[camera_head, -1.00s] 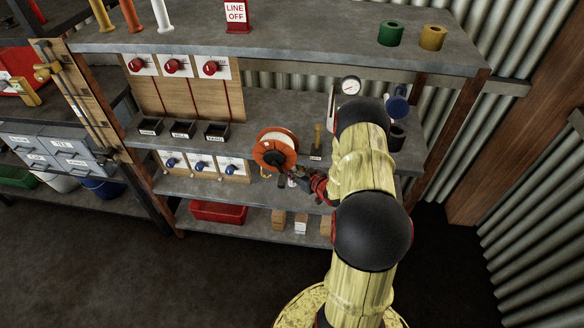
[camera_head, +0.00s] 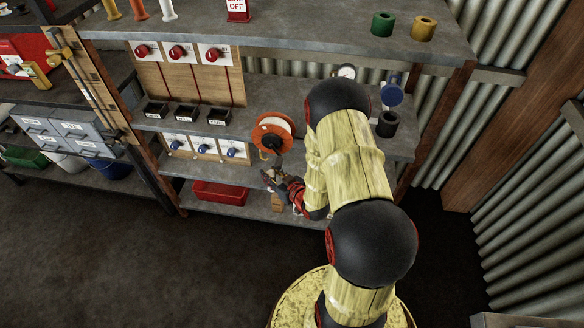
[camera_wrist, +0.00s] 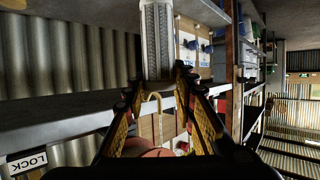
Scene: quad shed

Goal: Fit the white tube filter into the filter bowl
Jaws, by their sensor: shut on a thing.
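A pale, ribbed white tube (camera_wrist: 157,40), which looks like the tube filter, sticks out beyond my fingertips in the wrist view. My gripper (camera_wrist: 160,84) is shut on its near end. In the head view my gripper (camera_head: 273,180) is small, just in front of the shelving and below the orange reel, and the tube is hard to make out there. A black cup (camera_head: 387,125) stands on the middle shelf at the right, below a round blue part (camera_head: 391,93). It may be the filter bowl, but I cannot tell. My arm hides part of that shelf.
An orange reel (camera_head: 272,133) hangs close above my gripper. A red tray (camera_head: 219,192) and small wooden blocks (camera_head: 277,202) are on the low shelf. Green (camera_head: 382,24) and yellow (camera_head: 422,28) rings stand on the top shelf. The floor in front at the left is clear.

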